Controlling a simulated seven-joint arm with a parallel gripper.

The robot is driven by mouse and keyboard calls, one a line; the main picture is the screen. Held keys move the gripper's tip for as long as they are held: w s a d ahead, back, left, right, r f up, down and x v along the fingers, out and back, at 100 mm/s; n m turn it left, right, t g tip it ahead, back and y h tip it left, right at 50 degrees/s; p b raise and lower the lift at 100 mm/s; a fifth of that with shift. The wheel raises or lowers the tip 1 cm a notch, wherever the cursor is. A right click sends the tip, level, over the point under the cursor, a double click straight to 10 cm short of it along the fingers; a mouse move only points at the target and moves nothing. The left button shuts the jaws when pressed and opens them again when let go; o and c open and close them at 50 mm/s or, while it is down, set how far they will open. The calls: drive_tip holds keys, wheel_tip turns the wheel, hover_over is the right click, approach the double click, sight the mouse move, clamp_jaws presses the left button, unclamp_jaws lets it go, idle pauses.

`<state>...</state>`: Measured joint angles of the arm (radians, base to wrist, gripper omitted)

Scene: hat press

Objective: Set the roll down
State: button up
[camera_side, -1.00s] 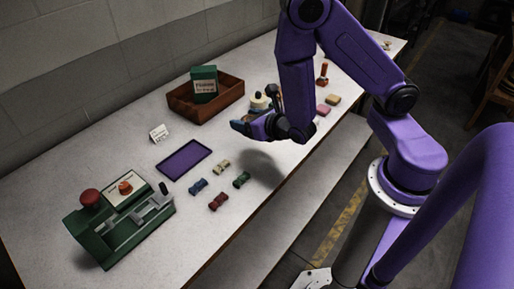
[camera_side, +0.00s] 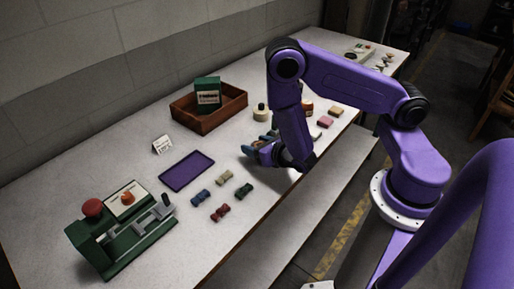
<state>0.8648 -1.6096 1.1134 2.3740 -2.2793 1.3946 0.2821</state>
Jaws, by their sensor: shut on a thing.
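My gripper (camera_side: 257,149) is low over the middle of the bench, pointing left in the side view, just right of the purple mat. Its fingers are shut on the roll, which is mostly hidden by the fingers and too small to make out. I cannot tell whether the roll touches the bench. The purple mat (camera_side: 187,171) lies flat and empty. Several small bow-shaped pieces lie in front of it, among them a blue one (camera_side: 201,197), a red one (camera_side: 220,213), a green one (camera_side: 244,191) and a cream one (camera_side: 224,177).
A green press with a red knob (camera_side: 93,208) stands at the near left. A white card (camera_side: 163,144) stands behind the mat. Coloured blocks (camera_side: 325,121) lie behind my gripper.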

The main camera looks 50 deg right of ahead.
drive_tip(key=shift+f, duration=0.45)
drive_tip(key=shift+f, duration=0.1)
drive_tip(key=o, duration=1.1)
drive_tip(key=shift+c, duration=0.2)
